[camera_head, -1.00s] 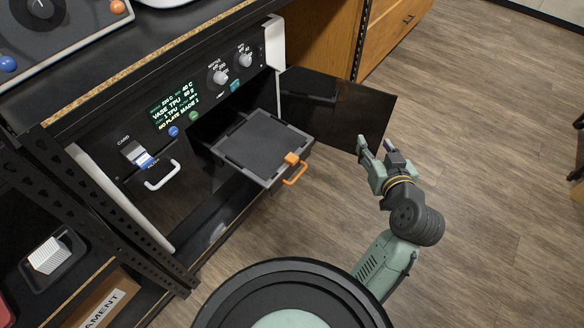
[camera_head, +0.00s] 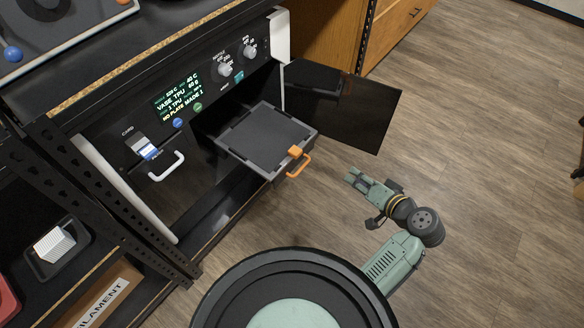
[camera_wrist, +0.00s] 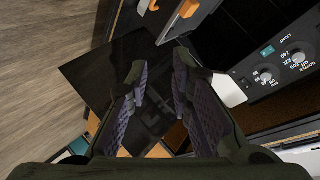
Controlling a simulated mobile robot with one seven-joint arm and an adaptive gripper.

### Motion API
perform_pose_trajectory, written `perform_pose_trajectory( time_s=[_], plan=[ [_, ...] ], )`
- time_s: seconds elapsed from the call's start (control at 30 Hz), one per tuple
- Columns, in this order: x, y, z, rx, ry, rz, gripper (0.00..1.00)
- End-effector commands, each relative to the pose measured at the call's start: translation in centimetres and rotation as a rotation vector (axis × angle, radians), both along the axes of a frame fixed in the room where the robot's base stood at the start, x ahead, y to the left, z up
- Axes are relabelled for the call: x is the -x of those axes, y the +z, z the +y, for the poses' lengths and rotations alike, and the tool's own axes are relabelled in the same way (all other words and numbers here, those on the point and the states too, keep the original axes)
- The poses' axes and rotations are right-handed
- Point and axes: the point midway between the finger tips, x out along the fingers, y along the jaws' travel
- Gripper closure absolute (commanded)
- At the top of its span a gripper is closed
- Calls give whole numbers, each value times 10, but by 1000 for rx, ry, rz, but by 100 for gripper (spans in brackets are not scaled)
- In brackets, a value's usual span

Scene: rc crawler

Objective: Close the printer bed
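The printer bed (camera_head: 268,138) is a dark grey tray slid out of the black printer (camera_head: 130,180), with an orange handle (camera_head: 300,166) on its front. In the wrist view the orange handle (camera_wrist: 184,10) shows at the top edge. My gripper (camera_head: 352,176) is to the right of the handle, apart from it, and points toward the printer. In the wrist view its two fingers (camera_wrist: 158,72) are spread with nothing between them. The printer's dark door (camera_head: 345,108) stands swung open to the right of the bed, behind my gripper.
The panel above the bed has a lit screen (camera_head: 178,104) and knobs. A white handle (camera_head: 167,167) sits on the front left of the bed. A shelf with a white block (camera_head: 54,245) is at the left. The wooden floor (camera_head: 480,150) to the right is clear.

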Motion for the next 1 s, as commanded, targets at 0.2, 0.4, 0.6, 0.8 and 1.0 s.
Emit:
perform_pose_trajectory(
  time_s=[0.2,0.4,0.6,0.8,1.0],
  plan=[
    [-12,-57,60,-474,97,238,96],
    [-14,-69,81,-602,126,316,100],
    [-30,-77,103,-601,128,317,100],
    [-55,-89,136,-599,126,316,100],
    [-77,-96,166,-597,127,315,100]
  ],
)
